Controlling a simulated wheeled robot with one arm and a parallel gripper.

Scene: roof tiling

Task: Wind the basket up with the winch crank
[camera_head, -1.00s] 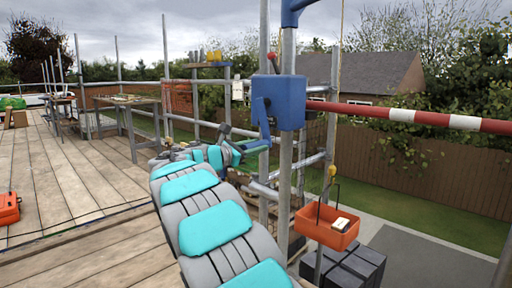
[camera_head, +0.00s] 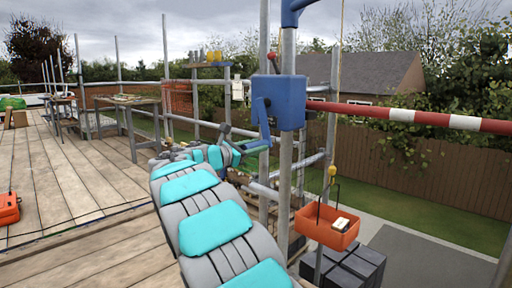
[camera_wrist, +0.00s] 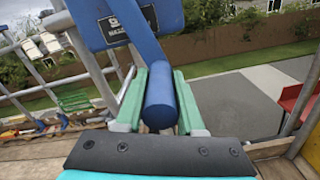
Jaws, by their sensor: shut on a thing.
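The blue winch (camera_head: 279,102) is mounted on a scaffold pole, with its blue crank arm (camera_head: 264,125) hanging down on the left side. My gripper (camera_head: 238,152) is at the lower end of the crank. In the wrist view, my gripper's green fingers (camera_wrist: 160,98) are shut on the round blue crank handle (camera_wrist: 160,104), one finger on each side. The orange basket (camera_head: 327,228) hangs from its hook and line at the lower right, off the deck side, with a small pale and dark item in it. Part of an orange-red thing shows at the wrist view's right edge.
A red and white barrier pole (camera_head: 420,118) runs right from near the winch. Scaffold poles stand close around my arm. Dark stacked blocks (camera_head: 345,268) sit below the basket. The plank deck (camera_head: 70,180) is open at left, with an orange box (camera_head: 9,209) at its edge.

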